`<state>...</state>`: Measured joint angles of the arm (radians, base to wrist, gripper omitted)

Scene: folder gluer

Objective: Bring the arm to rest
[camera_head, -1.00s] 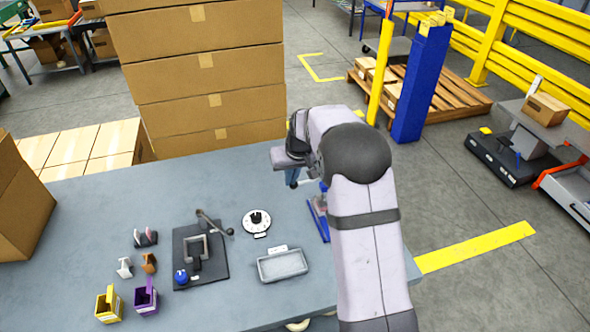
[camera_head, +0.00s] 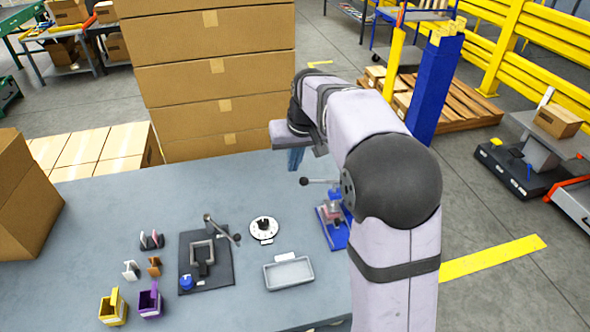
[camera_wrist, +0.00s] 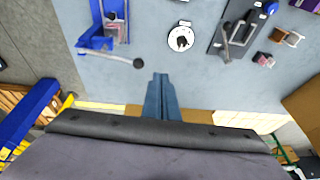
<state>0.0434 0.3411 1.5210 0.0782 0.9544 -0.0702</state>
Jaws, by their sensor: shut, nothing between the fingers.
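My gripper (camera_head: 295,158) hangs above the right part of the grey-blue table (camera_head: 100,205), clear of everything on it. In the wrist view my gripper (camera_wrist: 161,82) shows its two blue fingers together, with nothing between them. The blue press-like device (camera_head: 335,225) with a black-knobbed lever stands below and right of my gripper in the head view, partly behind my arm. It also shows at the upper left of the wrist view (camera_wrist: 95,38).
A round white dial (camera_head: 264,230), a grey tray (camera_head: 289,273), a black fixture with a lever (camera_head: 206,260), a yellow bin (camera_head: 113,308) and a purple bin (camera_head: 150,301) sit on the table. Tall stacked cartons (camera_head: 215,85) stand behind it. The table's middle back is clear.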

